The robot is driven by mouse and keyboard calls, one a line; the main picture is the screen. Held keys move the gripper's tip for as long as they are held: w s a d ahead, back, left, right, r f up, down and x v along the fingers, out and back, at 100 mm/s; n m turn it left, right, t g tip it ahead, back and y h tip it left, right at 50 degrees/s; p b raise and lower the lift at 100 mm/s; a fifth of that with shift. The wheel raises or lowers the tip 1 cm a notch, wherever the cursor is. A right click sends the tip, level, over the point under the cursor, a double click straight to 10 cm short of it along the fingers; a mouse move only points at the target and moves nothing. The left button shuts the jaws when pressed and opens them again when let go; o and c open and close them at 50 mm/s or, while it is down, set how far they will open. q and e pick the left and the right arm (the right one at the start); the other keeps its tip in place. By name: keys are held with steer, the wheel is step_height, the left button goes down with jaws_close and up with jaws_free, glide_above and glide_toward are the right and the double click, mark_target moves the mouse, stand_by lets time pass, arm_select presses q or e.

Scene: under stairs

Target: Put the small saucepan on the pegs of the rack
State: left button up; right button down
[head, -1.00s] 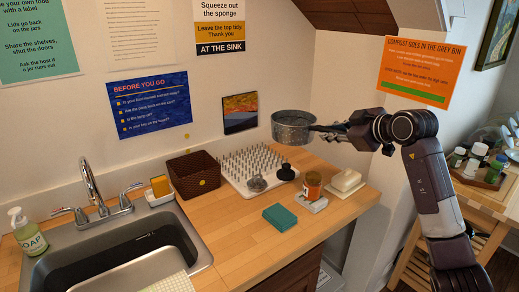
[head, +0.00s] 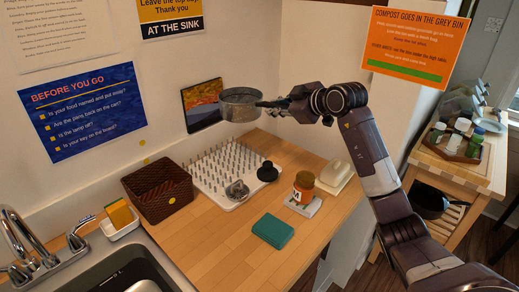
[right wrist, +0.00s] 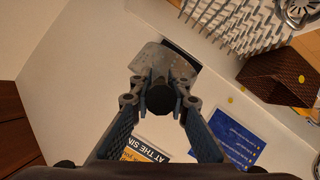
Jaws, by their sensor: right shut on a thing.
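The small saucepan (head: 241,108) is grey metal and is held in the air, above and toward the back of the peg rack. The rack (head: 238,199) is a white board with rows of upright metal pegs, lying on the wooden counter. My right gripper (head: 287,107) is shut on the saucepan's dark handle, to the right of the pan. In the right wrist view the saucepan (right wrist: 168,62) shows beyond the fingers, with the handle end between them, and the rack's pegs (right wrist: 238,22) are at upper right. My left gripper is not in view.
Walls stand behind.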

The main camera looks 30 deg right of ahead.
arm_select(q)
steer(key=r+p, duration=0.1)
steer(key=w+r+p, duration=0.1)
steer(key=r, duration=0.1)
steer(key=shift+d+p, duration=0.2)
steer(key=shift+p, duration=0.1)
arm_select(e)
step_height(320, 180, down, 16)
steer(key=shift+f, duration=0.15)
steer(key=shift+w, duration=0.1)
steer(key=c, duration=2.3)
jaws_free()
steer(key=shift+f, duration=0.2)
steer(key=o, duration=0.5)
steer(key=shift+c, duration=0.2)
steer(key=shift+r, duration=0.15)
